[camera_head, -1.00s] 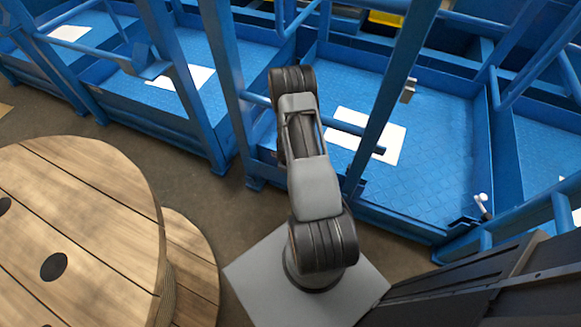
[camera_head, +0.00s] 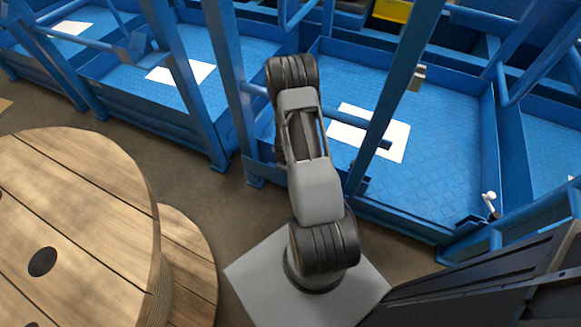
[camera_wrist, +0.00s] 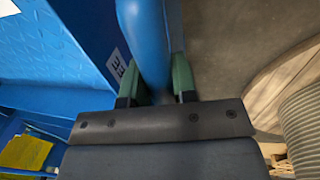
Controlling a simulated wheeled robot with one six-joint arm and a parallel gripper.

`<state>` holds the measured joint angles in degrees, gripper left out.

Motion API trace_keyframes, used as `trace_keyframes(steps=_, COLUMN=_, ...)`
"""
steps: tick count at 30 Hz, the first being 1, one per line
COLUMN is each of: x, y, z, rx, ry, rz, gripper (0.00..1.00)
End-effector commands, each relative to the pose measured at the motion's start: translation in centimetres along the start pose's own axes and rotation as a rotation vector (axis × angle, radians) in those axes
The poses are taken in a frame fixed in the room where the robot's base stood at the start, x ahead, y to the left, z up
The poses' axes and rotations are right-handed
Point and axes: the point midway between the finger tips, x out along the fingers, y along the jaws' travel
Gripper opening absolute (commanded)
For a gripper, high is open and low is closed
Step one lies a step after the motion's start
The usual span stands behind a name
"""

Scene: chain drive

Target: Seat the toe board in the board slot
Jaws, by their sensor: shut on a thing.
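In the wrist view my gripper (camera_wrist: 155,85) has two green-padded fingers on either side of a round blue tube (camera_wrist: 150,45). It is shut on this tube. In the head view my arm hides the gripper, which is behind the arm's far end. A blue rail (camera_head: 352,126) sticks out to the right from behind that end, above the blue platform floor (camera_head: 440,160); I cannot tell if it is the held tube. I cannot pick out the toe board or the board slot for certain in either view.
A large wooden spool (camera_head: 90,210) stands close on the left. Blue posts (camera_head: 395,85) and rails rise around the platform. White sheets (camera_head: 400,142) lie on the platform floors. A small white-topped part (camera_head: 489,196) is at the right. Bare floor (camera_head: 190,190) lies between spool and platform.

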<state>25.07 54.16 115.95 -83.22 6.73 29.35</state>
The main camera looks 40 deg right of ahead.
Motion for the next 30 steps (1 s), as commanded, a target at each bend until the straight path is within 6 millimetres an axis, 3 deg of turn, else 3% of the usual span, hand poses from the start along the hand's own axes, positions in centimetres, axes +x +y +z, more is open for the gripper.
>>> trace_keyframes(steps=30, x=-0.8, y=-4.0, z=-0.1, rx=0.001, ry=0.002, rz=0.003, gripper=0.0)
